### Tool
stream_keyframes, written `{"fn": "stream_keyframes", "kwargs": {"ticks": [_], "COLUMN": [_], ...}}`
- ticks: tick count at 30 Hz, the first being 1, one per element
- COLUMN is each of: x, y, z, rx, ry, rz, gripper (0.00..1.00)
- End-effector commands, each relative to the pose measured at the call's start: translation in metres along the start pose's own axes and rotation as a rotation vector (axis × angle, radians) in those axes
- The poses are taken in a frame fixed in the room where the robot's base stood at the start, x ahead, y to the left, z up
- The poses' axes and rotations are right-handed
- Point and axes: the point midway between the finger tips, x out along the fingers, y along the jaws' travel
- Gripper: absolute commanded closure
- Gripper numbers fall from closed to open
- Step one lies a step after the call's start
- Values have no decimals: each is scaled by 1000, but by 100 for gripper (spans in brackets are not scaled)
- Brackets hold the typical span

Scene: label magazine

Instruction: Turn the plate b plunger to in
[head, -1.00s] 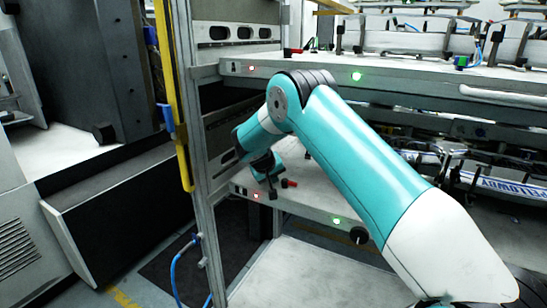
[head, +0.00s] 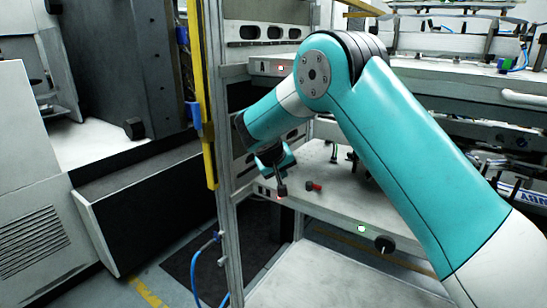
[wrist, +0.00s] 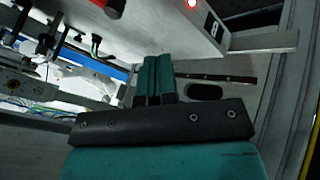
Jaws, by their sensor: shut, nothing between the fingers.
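A small red-tipped plunger (head: 313,186) lies on the lower shelf plate (head: 340,205), near its front left corner. A red piece also shows at the top edge of the wrist view (wrist: 97,4), cut off by the frame. My gripper (head: 281,188) is in front of the shelf's left end, just left of the red plunger and apart from it in the picture. In the wrist view its teal fingers (wrist: 154,75) are together with nothing between them.
A red lamp (wrist: 192,3) is lit on the plate edge. A green lamp (head: 361,228) and a black knob (head: 384,244) are on the lower plate's front. A metal post (head: 226,200) with a yellow strip stands left. An upper shelf (head: 430,80) is above.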

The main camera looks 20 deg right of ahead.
Motion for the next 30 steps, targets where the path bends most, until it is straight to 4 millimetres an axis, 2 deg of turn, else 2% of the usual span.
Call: {"fn": "stream_keyframes", "kwargs": {"ticks": [1, 8, 18, 24, 30], "x": [-12, -62, -128, -163, -189], "y": [0, 2, 2, 2, 2], "z": [0, 6, 32, 51, 67], "rx": [0, -32, -105, -148, -182], "ry": [2, -15, -48, -65, -78], "rz": [-2, -90, -259, -348, -412], "gripper": [100, 100, 100, 100, 100]}}
